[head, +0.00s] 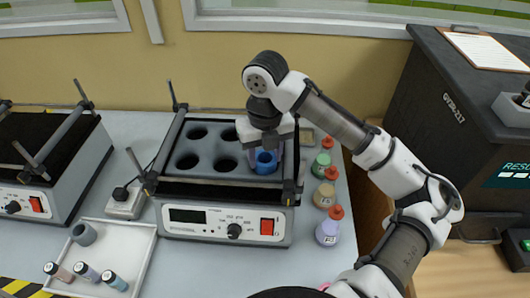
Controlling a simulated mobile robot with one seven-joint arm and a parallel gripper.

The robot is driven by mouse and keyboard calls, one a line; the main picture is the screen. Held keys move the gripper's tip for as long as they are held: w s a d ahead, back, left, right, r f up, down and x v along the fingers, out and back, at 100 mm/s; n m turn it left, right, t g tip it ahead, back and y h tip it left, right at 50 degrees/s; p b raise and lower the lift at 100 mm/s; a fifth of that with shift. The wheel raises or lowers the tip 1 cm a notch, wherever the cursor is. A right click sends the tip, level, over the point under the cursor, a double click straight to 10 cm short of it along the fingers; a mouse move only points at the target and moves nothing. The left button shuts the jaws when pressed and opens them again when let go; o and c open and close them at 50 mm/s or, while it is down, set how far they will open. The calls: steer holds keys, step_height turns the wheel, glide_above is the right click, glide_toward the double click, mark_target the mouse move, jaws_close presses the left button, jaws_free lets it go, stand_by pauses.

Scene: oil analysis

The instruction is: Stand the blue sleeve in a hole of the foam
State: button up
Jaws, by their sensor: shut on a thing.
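The blue sleeve (266,162) is upright at the front right of the grey foam (208,168). My gripper (267,150) is shut on the sleeve from above. The foam sits on top of a shaker with a control panel and has several round dark holes. The sleeve is over or in the front right hole position; I cannot tell how deep it sits, as the gripper hides part of that area.
Black bars and clamps (290,190) edge the shaker. Bottles with red caps (328,232) stand close on its right. A white tray (128,245) with a grey sleeve (84,234) and several vials lies front left. Another shaker (40,170) stands left.

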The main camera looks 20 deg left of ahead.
steer(key=o, duration=0.7)
steer(key=shift+f, duration=0.1)
steer(key=shift+c, duration=0.2)
step_height(320, 180, up, 12)
steer(key=shift+r, duration=0.2)
